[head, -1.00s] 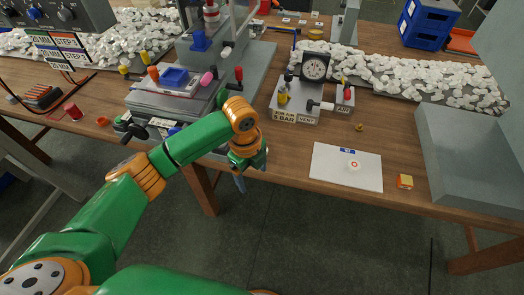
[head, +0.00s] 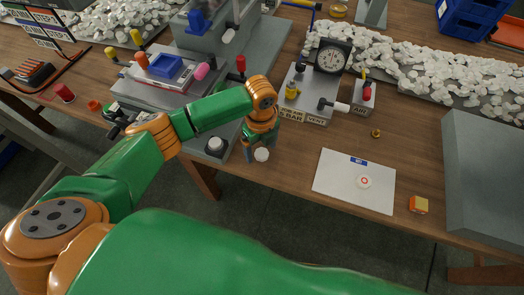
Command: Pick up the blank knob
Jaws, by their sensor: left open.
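A plain white round knob (head: 261,155) lies by the front edge of the wooden table, just below my left gripper (head: 261,152). The left gripper points down and is open. One grey finger shows to the left of the knob; the other is hard to make out. I cannot tell whether the fingers touch the knob. Another pale round piece (head: 215,146) sits in a dark seat at the printer's front corner. A white knob with a red ring (head: 364,182) lies on a white sheet (head: 335,193). My right gripper is not in view.
The pad printer (head: 190,42) stands to the left behind my arm. A gauge block (head: 308,95) and a valve (head: 362,98) stand behind the gripper. White pieces (head: 420,75) lie heaped at the back.

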